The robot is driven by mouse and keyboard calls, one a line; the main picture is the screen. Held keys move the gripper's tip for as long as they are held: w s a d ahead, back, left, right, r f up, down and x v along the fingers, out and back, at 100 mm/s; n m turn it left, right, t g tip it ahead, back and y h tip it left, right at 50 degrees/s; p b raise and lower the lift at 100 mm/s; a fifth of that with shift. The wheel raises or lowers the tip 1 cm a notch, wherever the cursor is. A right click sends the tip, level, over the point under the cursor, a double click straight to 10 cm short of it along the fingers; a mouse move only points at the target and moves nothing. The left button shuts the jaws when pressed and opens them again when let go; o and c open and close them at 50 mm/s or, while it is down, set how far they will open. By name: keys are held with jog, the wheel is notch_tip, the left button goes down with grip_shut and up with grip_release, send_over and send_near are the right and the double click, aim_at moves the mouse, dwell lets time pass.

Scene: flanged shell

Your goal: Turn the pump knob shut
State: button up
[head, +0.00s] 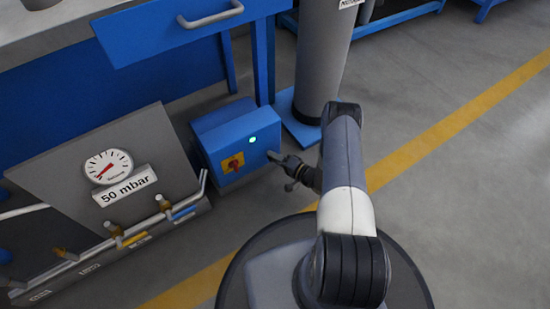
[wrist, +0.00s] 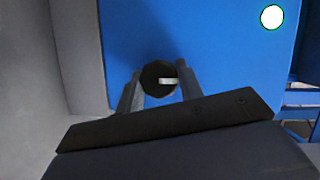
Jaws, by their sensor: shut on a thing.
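The pump knob (wrist: 152,76) is round and black with a white pointer mark, on a blue box face in the wrist view. The mark runs nearly level, from the knob's middle toward the right. My gripper (wrist: 158,88) has one finger on each side of the knob and is shut on it. In the head view my gripper (head: 273,157) reaches the right part of the blue box (head: 222,130), and the knob cannot be made out there.
The box carries a lit green lamp (head: 252,139) and a red switch on a yellow plate (head: 232,163). A grey panel with a dial gauge (head: 108,166) and a "50 mbar" label stands left. A grey column (head: 322,50) rises behind. The floor to the right is clear.

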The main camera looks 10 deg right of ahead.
dwell(0.3)
jog(key=o, duration=1)
jog(key=shift+d, duration=0.1)
jog(key=p+v, duration=0.3)
jog(key=v, duration=0.7)
jog(key=shift+s, duration=0.35)
jog(key=shift+d+r, duration=0.1)
jog(key=shift+d, duration=0.05)
jog(key=b+x, duration=0.3)
jog(key=x, duration=0.8)
jog(key=shift+s, duration=0.1)
